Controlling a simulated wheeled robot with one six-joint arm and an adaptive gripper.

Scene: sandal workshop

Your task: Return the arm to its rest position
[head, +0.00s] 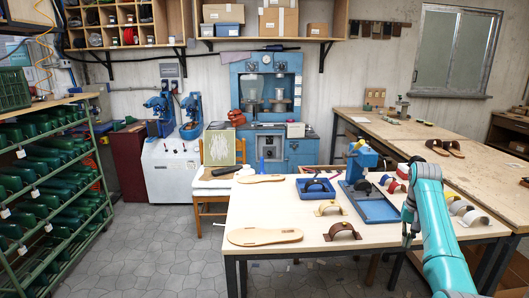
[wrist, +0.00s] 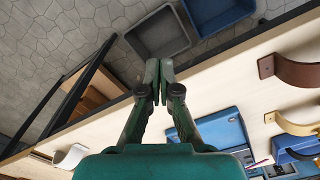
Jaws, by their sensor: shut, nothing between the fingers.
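My gripper (head: 408,228) is at the right of the head view, low beside the teal arm, over the right part of the worktable (head: 290,215). In the wrist view my gripper (wrist: 159,82) points past the table edge toward the floor. Its two fingers are together, with nothing between them. My arm is bent, its teal links standing over the right end of the table. Part of the table behind the arm is hidden.
A blue press (head: 363,165) on a blue base stands left of my gripper. Soles (head: 265,237) and curved straps (head: 342,231) lie on the table. In the wrist view a grey bin (wrist: 158,36) and a blue bin (wrist: 220,8) stand on the floor beyond the edge.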

